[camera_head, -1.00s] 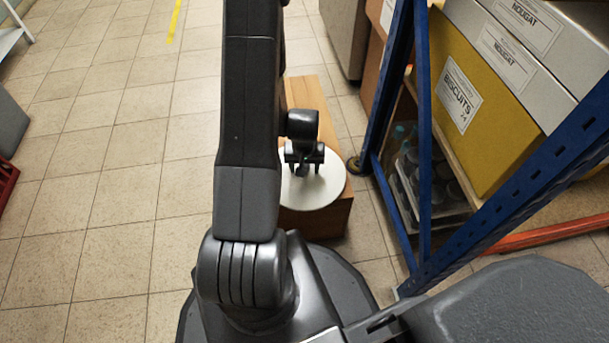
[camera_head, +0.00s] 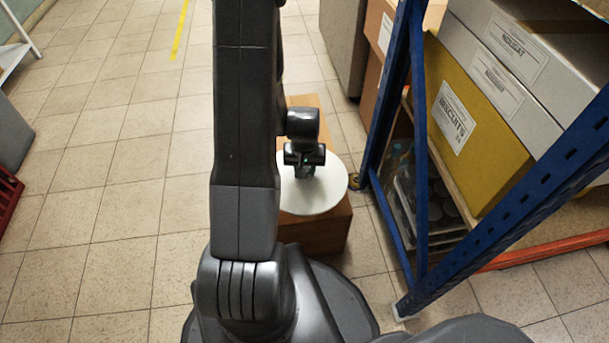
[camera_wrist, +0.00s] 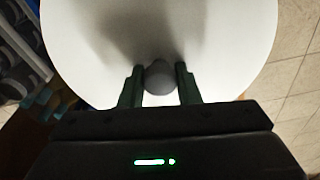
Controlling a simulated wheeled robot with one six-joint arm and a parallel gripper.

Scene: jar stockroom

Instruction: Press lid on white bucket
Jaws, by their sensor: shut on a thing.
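The round white lid (camera_head: 328,190) shows in the head view above a brown wooden box or stand, partly hidden by my arm. In the wrist view the lid (camera_wrist: 215,45) fills most of the picture, and its grey round knob (camera_wrist: 158,78) sits between my fingers. My gripper (camera_head: 305,172) is over the lid and shut on the knob; it also shows in the wrist view (camera_wrist: 159,84). The white bucket cannot be made out in either view; whether it is under the lid is hidden.
The wooden stand (camera_head: 318,234) is close in front of me. A blue shelf rack (camera_head: 421,150) stands at the right, with a yellow biscuits box (camera_head: 475,130) and nougat boxes (camera_head: 520,50). Tiled floor at the left (camera_head: 110,200) is clear. A red crate (camera_head: 8,195) is at the left edge.

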